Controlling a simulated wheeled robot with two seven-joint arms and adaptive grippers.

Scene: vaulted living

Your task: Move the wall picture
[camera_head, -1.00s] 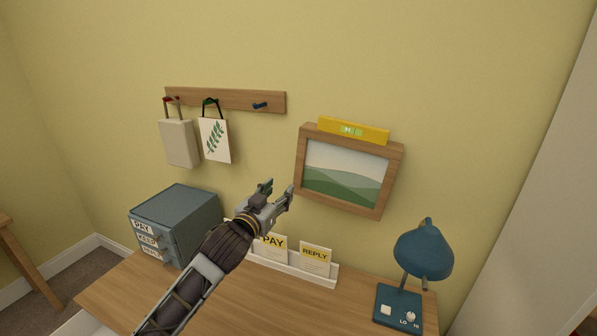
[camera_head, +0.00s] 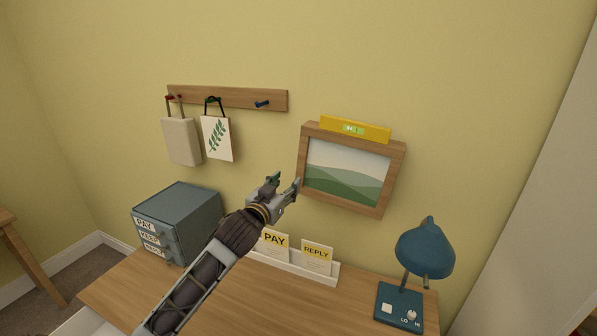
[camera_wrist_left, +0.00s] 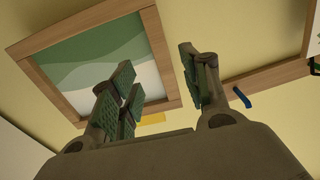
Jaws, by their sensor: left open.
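The wall picture, a wooden frame (camera_head: 304,158) around a green hill landscape, hangs on the yellow wall, slightly tilted in the head view. A yellow spirit level (camera_head: 355,129) rests along its top edge. My left gripper (camera_head: 285,183) is open and empty at the picture's lower left edge; the head view does not show clearly whether it touches. In the left wrist view, the open fingers (camera_wrist_left: 160,88) lie over the frame's side (camera_wrist_left: 158,55), one finger in front of the picture and one outside it. My right gripper is not in view.
A peg rail (camera_head: 236,97) with two hanging bags and a blue peg is up and left. Below stand a grey drawer box (camera_head: 180,215), a white card holder (camera_head: 290,267) with PAY and REPLY cards, and a blue lamp (camera_head: 424,250) on the wooden desk (camera_head: 250,305).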

